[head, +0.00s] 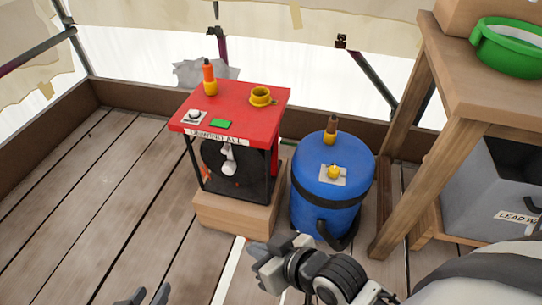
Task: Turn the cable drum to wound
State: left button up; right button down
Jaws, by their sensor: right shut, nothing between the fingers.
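A red-topped box with a dark open frame stands on a wooden block. Inside it is a round black disc (212,158), which looks like the cable drum, with a white handle-like piece (228,158) on its front. A white label (215,136) on the red top's front edge is only partly legible. My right gripper (262,262) is shut and empty, in front of the box and below it in the picture, apart from the drum. My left gripper (146,297) shows only its two dark fingertips at the bottom edge, apart from each other; the rest is out of frame.
The red top (235,103) carries an orange-tipped post, a yellow ring, a white knob and a green patch. A blue barrel (330,190) stands close on the right, beside a wooden bench (440,120) with a green bowl (510,50). Plank floor at left is clear.

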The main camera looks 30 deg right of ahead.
aim_at(233, 161)
jog(key=z, duration=1.85)
jog(key=k, duration=1.1)
jog(key=u, duration=1.5)
jog(key=i, duration=1.5)
jog(key=u, duration=0.05)
